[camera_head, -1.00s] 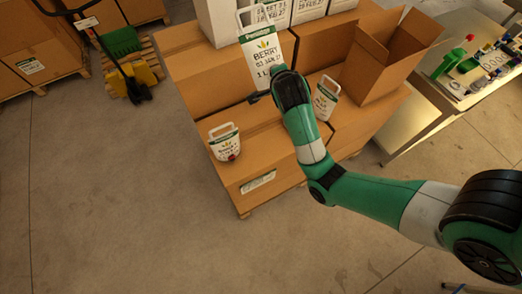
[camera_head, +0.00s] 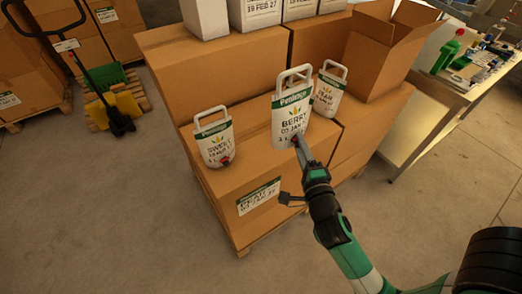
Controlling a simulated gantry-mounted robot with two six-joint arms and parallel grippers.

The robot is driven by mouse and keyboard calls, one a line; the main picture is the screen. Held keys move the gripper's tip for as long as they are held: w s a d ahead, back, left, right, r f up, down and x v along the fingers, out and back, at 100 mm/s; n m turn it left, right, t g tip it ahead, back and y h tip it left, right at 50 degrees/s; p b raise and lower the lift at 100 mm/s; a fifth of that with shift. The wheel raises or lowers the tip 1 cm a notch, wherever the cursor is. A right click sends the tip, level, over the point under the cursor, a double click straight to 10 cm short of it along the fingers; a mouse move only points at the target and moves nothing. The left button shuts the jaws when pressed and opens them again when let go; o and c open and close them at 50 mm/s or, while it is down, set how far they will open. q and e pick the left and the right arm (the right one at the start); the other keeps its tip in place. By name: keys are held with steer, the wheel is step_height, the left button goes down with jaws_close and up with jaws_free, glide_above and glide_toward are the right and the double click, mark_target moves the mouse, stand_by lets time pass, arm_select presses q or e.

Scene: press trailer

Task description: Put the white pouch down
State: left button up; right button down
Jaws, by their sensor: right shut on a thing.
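The white pouch (camera_head: 289,112) has a green band, the word BERRY and a loop handle on top. It is upright over the front carton tops, between two other pouches. My right gripper (camera_head: 298,146) is shut on its lower front, coming from the front right. I cannot tell whether the pouch's bottom touches the carton below. My left gripper is not in view.
A SWEET pouch (camera_head: 214,140) stands on the front carton (camera_head: 238,176) to the left, and another pouch (camera_head: 328,94) stands behind right. An open carton (camera_head: 382,55) is at the back right. A cluttered table (camera_head: 430,92) is farther right.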

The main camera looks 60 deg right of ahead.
steer(key=shift+w+r, duration=0.15)
steer(key=shift+r, duration=0.1)
steer(key=w+d+f+b, duration=0.1)
steer(key=w+b, duration=0.1)
steer(key=w+d+f+b, duration=0.1)
steer(key=w+f, duration=0.1)
steer(key=w, duration=0.1)
steer(key=w+d+f+b, duration=0.1)
steer(key=w+b, duration=0.1)
steer(key=shift+w+d+f+b, duration=0.15)
steer(key=shift+d+b, duration=0.2)
steer(key=shift+d, duration=0.05)
steer(key=w+f+b, duration=0.1)
steer(key=w+d+f+b, duration=0.1)
steer(key=f+b, duration=0.1)
steer(key=w+d+f+b, duration=0.1)
steer(key=w, duration=0.1)
steer(key=shift+f+b, duration=0.3)
steer(key=shift+b, duration=0.05)
steer(key=shift+w+d, duration=0.1)
steer(key=shift+w, duration=0.1)
steer(key=f+b, duration=0.3)
steer(key=b, duration=0.1)
steer(key=shift+w+d+f, duration=0.2)
steer(key=shift+w+f, duration=0.15)
steer(key=shift+f+b, duration=0.3)
steer(key=shift+s+r, duration=0.1)
steer(key=shift+r, duration=0.1)
steer(key=shift+f, duration=0.15)
